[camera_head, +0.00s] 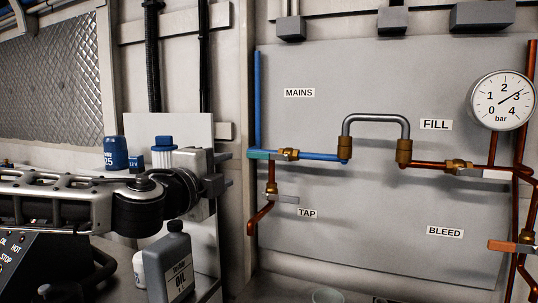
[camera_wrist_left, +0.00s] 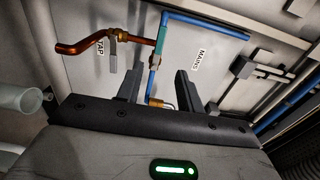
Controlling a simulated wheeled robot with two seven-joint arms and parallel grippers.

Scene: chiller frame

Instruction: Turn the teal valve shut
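The teal valve's lever (camera_head: 262,154) is left of its brass body (camera_head: 288,154) on the blue MAINS pipe, roughly in line with the horizontal run. The teal lever also shows in the left wrist view (camera_wrist_left: 160,38), beyond the fingers. My left gripper (camera_head: 224,170) is just left of the lever and a little lower, pointing towards the panel. In the left wrist view its two fingers (camera_wrist_left: 158,88) are spread apart with nothing gripped between them. The lever appears apart from the fingers. My right gripper is not in view.
Below the valve is the TAP branch with a grey lever (camera_head: 284,198) and copper spout. Right are the U-shaped hose (camera_head: 376,118), FILL valve (camera_head: 458,166), gauge (camera_head: 502,100) and orange BLEED lever (camera_head: 508,246). An oil bottle (camera_head: 172,268) stands below my left arm.

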